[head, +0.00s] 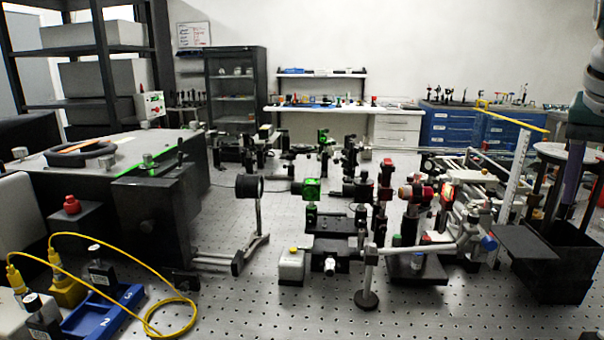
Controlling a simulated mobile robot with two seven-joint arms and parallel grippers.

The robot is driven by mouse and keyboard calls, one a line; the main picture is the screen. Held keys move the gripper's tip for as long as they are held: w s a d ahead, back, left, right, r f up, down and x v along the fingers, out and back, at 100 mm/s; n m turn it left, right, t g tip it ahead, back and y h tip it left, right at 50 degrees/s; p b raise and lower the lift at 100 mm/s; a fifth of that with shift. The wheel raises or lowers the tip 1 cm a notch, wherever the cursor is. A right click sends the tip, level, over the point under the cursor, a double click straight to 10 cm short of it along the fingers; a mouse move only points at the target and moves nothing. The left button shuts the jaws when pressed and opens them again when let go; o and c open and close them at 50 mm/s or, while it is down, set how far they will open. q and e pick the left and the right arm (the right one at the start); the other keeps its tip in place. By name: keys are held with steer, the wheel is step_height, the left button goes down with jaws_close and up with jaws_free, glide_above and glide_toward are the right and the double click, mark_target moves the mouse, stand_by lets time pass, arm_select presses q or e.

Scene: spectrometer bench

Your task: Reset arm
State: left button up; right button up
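My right arm comes in at the upper right edge, with a white link and a dark wrist. My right gripper (574,178) hangs at the far right, pointing down over a black open-topped box (555,262). A long dark, purple-tinted part shows below the wrist. I cannot tell whether it is a finger or something held, nor whether the gripper is open or shut. My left arm and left gripper are not in view.
A perforated optical bench (430,315) carries several optical mounts in the middle. A large black instrument (155,205) stands at left. A yellow cable (185,320) loops by a blue base (105,312). A white upright ruler-like post (514,175) stands near my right arm.

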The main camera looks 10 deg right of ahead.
steer(key=s+a+f+n+t+h+p, duration=0.1)
steer(key=s+a+f+n+t, duration=0.1)
steer(key=s+a+f+n, duration=0.45)
steer(key=s+a+f+n+y, duration=0.3)
steer(key=s+a, duration=0.4)
steer(key=s, duration=0.1)
steer(key=s+a+f+n+y, duration=0.2)
steer(key=s+a+f+n, duration=0.15)
steer(key=s+a, duration=0.5)
step_height(320, 180, up, 38)
steer(key=p, duration=3.9)
steer(key=shift+s+d+g+y, duration=0.2)
steer(key=shift+d+g+y, duration=0.05)
steer(key=shift+g+y, duration=0.05)
